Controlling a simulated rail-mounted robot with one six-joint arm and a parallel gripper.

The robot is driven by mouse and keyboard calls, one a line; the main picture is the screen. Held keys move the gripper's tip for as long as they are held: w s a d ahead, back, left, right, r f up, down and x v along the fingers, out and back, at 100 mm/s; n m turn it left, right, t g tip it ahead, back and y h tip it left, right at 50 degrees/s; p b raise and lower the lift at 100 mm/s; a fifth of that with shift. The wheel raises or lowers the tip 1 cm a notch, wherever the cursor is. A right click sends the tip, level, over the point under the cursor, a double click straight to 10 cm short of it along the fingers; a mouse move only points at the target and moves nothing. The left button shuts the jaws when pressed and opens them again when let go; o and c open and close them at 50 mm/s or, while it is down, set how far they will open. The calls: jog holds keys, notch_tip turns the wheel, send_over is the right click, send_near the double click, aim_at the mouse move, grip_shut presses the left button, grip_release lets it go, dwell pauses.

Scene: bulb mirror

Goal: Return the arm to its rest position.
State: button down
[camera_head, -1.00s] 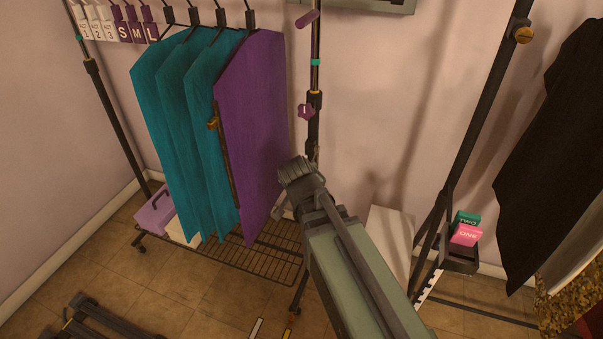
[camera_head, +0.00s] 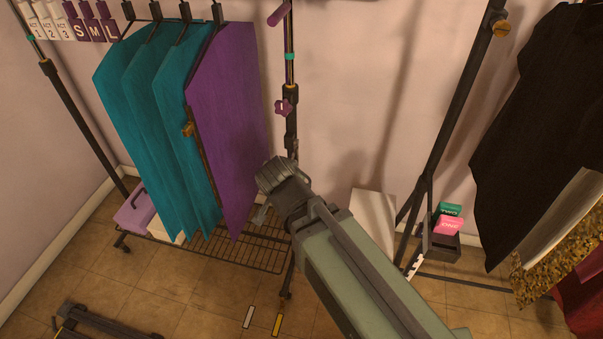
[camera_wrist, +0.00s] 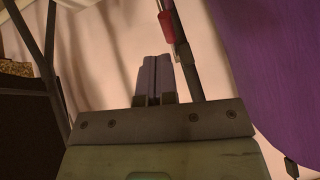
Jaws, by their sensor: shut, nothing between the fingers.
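My gripper (camera_wrist: 153,78) shows in the wrist view with its two fingers pressed together and nothing between them. In the head view my arm reaches up from the lower right, and its wrist end (camera_head: 285,185) is in front of the rack's right post, just right of the purple garment. The fingertips are hidden there behind the wrist. The purple garment (camera_head: 228,115) hangs at the right end of the rack; it also fills the right side of the wrist view (camera_wrist: 275,60). I cannot tell the exact gap between gripper and garment.
Several teal garments (camera_head: 130,105) hang left of the purple one. A wire shelf (camera_head: 262,248) and purple box (camera_head: 135,210) are below. A second stand at right holds a small tray (camera_head: 442,243) with pink and green boxes. Black clothing (camera_head: 520,130) hangs far right.

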jog(key=shift+a, duration=0.1)
jog(key=s+d+r+n+g+p, duration=0.1)
jog(key=s+d+n+g+p, duration=0.1)
jog(key=d, duration=0.6)
jog(key=s+d+r+n+g+p, duration=0.2)
jog(key=s+d+g+p, duration=0.2)
jog(key=d, duration=0.5)
jog(key=shift+s+n+g+y+p, duration=0.4)
jog(key=shift+g+p, duration=0.15)
jog(key=shift+g, duration=0.55)
jog(key=shift+d, duration=0.1)
